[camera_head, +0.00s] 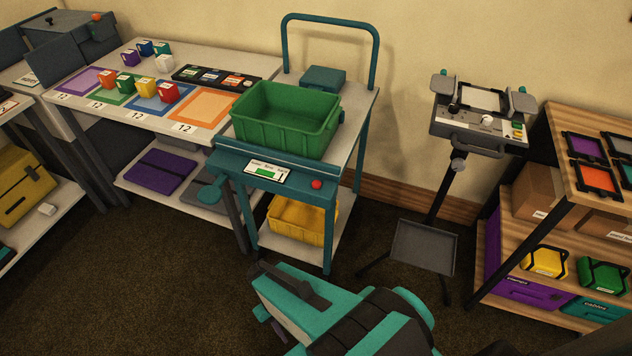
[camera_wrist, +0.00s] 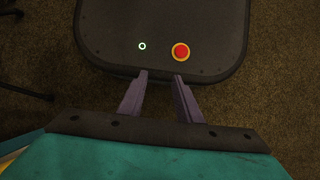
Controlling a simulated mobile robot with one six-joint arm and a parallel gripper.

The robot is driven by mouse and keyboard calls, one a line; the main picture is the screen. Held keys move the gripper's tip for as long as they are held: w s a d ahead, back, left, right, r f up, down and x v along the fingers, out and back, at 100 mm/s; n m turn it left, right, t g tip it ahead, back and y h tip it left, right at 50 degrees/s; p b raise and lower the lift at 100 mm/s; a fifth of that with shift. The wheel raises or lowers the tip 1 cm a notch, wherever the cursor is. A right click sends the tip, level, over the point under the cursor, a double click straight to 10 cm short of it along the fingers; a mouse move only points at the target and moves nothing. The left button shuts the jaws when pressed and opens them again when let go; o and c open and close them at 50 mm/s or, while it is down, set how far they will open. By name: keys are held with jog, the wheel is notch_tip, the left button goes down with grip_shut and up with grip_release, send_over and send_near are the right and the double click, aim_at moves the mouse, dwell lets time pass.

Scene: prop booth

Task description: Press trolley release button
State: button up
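The teal trolley (camera_head: 264,186) stands in the middle of the head view against the table's right end. Its release button, a small red button (camera_head: 316,184), sits at the right of the front panel, beside a white label with a green patch (camera_head: 264,173). Nothing covers the button there. My gripper (camera_wrist: 160,76) shows in the wrist view with two purple fingers apart and nothing between them. In the head view my teal arm is at the bottom, below and in front of the trolley, apart from the button.
A green crate (camera_head: 285,137) is on the trolley's top and a yellow bin (camera_head: 297,218) on its lower shelf. A stand (camera_head: 480,120) and wooden shelf (camera_head: 555,217) are right. Carpet (camera_head: 150,290) is clear at lower left.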

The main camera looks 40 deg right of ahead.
grip_shut()
dwell(1.8)
